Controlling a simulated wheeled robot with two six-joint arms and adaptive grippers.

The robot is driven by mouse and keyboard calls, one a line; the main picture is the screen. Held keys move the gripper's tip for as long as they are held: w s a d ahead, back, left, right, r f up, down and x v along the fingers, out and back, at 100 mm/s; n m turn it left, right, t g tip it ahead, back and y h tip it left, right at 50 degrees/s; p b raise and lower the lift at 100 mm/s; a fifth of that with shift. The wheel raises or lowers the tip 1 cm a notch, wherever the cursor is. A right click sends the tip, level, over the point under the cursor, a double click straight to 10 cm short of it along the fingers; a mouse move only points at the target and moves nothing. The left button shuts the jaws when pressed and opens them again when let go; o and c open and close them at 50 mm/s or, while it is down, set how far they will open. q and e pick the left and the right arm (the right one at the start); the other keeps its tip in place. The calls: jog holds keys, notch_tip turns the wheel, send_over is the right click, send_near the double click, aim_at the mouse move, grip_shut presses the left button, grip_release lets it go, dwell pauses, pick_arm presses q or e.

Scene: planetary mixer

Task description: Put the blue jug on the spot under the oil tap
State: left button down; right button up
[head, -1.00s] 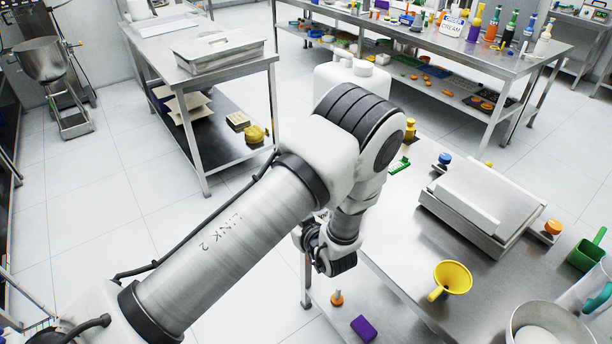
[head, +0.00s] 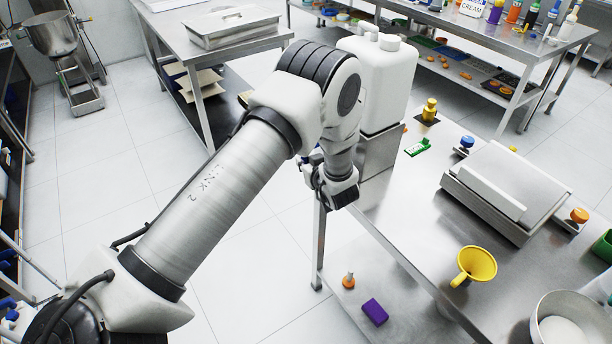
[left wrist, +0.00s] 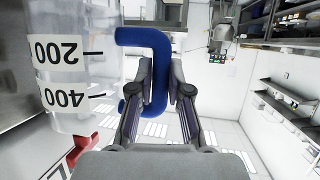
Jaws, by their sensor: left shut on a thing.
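The jug (left wrist: 105,65) has a clear body with 200 and 400 marks and a blue handle (left wrist: 158,40). It fills the left of the left wrist view, where the scene looks upside down. My left gripper (left wrist: 161,78) is shut on the blue handle. In the head view my left gripper (head: 336,188) is beside the steel stand (head: 382,152) under a white container (head: 378,82); the jug is mostly hidden by my arm. A red part (left wrist: 82,147), perhaps the tap's lever, shows close to the jug. The spot under the tap is hidden.
The steel table (head: 425,225) holds a yellow weight-like piece (head: 430,108), a green item (head: 418,147), a scale (head: 505,190), a yellow funnel (head: 476,264) and a metal bowl (head: 570,322). A purple block (head: 375,312) lies on the lower shelf. Floor left of the table is clear.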

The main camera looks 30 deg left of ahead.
pick_arm(q)
jog(key=f, duration=0.1)
jog(key=f+b, duration=0.2)
jog(key=f, duration=0.1)
jog(key=shift+w+a, duration=0.15)
jog(key=shift+w, duration=0.1)
jog(key=shift+a, duration=0.1)
jog(key=shift+s+b, duration=0.1)
jog(key=shift+b, duration=0.2)
jog(key=c, duration=1.2)
grip_release()
jog(key=shift+c, duration=0.2)
jog(key=shift+o, duration=0.6)
jog(key=shift+f, duration=0.1)
